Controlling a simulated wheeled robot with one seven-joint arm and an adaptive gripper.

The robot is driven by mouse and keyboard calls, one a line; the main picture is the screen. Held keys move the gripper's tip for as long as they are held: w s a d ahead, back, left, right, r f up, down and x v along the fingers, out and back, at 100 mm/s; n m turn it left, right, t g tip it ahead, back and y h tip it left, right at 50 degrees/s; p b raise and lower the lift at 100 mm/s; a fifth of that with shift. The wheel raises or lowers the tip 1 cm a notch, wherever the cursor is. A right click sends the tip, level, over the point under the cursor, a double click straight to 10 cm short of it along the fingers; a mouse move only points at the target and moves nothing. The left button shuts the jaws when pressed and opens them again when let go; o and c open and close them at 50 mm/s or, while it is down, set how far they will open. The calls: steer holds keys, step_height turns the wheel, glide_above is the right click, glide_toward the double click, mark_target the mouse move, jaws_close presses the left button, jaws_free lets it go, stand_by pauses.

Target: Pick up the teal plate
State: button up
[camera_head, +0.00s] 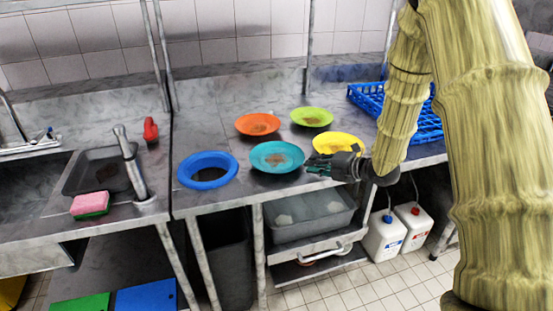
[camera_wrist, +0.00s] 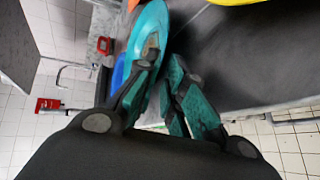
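The teal plate (camera_head: 277,157) lies on the steel counter with a brown food smear in its middle. In the wrist view the teal plate (camera_wrist: 150,25) shows at a steep slant just beyond the fingertips. My gripper (camera_head: 318,165) is at the plate's right rim, low over the counter. In the wrist view my gripper's teal-padded fingers (camera_wrist: 165,65) are close together with a narrow gap, the left one overlapping the plate's near edge. I cannot tell whether the rim is pinched between them.
An orange plate (camera_head: 258,124), a green plate (camera_head: 312,117) and a yellow plate (camera_head: 338,143) lie close by. A blue ring (camera_head: 183,172) is left of the teal plate. A blue rack (camera_head: 428,126) stands behind my arm. The sink (camera_head: 72,180) is at left.

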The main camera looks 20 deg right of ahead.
steer(key=shift+w+a+f+p, duration=0.1)
steer(key=shift+w+a+p, duration=0.35)
steer(key=shift+w, duration=0.25)
steer(key=shift+p+x, duration=0.4)
steer(key=shift+x, duration=1.45)
steer(key=shift+d+f, duration=0.1)
steer(key=shift+d, duration=0.05)
jaws_close()
